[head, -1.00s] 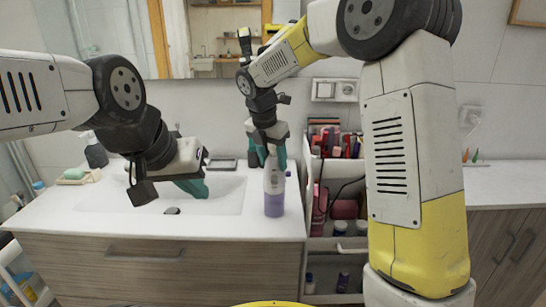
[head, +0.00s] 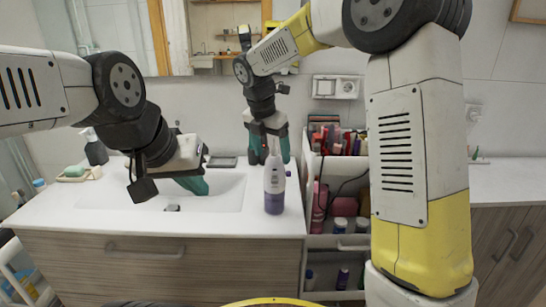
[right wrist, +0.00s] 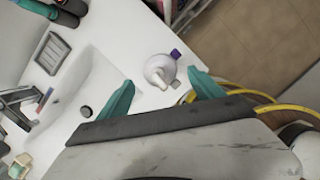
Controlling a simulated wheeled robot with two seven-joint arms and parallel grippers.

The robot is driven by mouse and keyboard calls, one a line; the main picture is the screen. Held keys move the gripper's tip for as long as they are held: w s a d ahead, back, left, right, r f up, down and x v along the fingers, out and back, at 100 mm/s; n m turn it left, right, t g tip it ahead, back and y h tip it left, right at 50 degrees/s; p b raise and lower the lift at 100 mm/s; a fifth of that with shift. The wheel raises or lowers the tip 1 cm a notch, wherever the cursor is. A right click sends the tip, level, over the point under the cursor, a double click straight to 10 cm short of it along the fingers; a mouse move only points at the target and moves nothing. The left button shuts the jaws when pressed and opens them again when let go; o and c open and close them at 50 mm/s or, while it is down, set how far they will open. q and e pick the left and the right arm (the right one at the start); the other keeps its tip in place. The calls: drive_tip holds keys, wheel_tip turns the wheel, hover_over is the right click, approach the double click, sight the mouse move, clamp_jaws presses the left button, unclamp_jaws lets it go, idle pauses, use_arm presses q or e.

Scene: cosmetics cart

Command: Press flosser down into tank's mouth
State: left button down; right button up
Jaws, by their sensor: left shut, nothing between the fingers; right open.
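The flosser (head: 274,176) is a white upright body. It stands on the purple tank (head: 274,204) at the front right of the white counter. I cannot tell how deeply it is seated in the tank's mouth. The right wrist view shows the flosser (right wrist: 159,69) from above, with a purple part beside its top. My right gripper (head: 269,160) is open just above and behind the flosser's top, its teal fingers apart and empty. My left gripper (head: 204,188) is shut and empty over the sink, left of the flosser.
The sink basin (head: 160,192) lies left of the flosser. A cart (head: 316,212) with cosmetics stands directly right of the counter's edge. A dark soap bottle (head: 95,152) and a soap dish (head: 80,174) stand at the back left.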

sight(269, 175)
drive_tip(key=v, duration=0.5)
drive_tip(key=shift+f, duration=0.1)
idle(0.5)
